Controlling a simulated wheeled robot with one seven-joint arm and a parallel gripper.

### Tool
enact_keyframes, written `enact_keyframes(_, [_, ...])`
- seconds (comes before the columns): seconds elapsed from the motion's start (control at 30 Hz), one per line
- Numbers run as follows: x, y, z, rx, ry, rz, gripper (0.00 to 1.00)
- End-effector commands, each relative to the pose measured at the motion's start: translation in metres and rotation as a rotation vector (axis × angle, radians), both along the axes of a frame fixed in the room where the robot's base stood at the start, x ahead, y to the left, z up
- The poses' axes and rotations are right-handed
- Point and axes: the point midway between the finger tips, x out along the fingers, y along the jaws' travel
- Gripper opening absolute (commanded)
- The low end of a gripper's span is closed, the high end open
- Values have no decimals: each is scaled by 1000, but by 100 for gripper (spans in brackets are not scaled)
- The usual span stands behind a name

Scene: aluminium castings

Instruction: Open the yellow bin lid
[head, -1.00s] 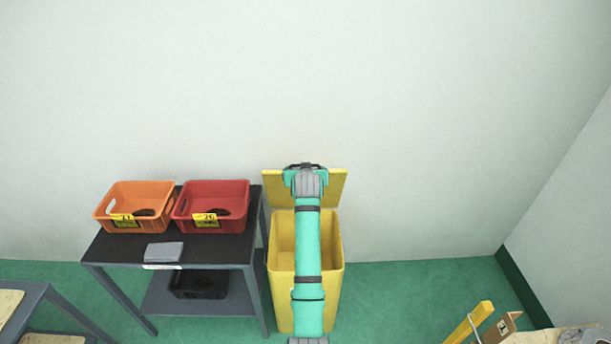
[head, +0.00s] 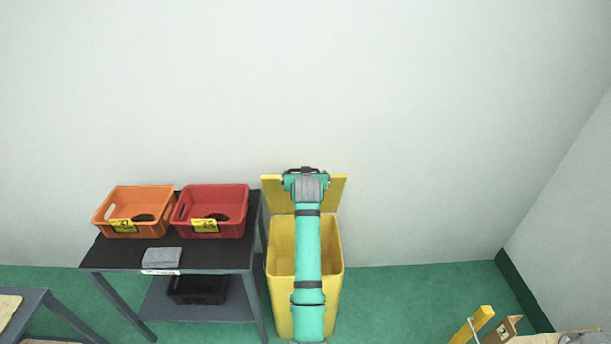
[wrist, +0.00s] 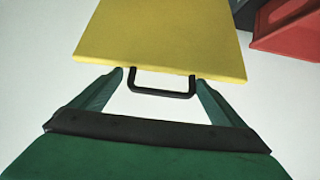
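The yellow bin (head: 333,270) stands on the floor right of the grey table, its mouth uncovered. Its yellow lid (head: 337,190) is raised and stands up at the back near the wall. The lid (wrist: 160,40) also fills the top of the wrist view, with a black U-shaped handle (wrist: 162,94) on its edge. My gripper (wrist: 159,77) is open, with one green finger on each side of the handle and gaps between. In the head view my gripper (head: 305,173) is at the lid's top edge, and my arm covers the middle of the bin and lid.
A grey table (head: 220,256) stands close at the bin's left. It holds an orange crate (head: 117,226), a red crate (head: 240,226) and a grey block (head: 162,257); a black crate (head: 198,290) is on its lower shelf.

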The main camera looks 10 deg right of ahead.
Motion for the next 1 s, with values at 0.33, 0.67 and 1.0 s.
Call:
enact_keyframes(0.33, [-9,3,5,0,0,2,94])
enact_keyframes(0.67, [-56,10,32,-1,-2,1,94])
enact_keyframes(1.0, [-90,15,51,0,-1,0,94])
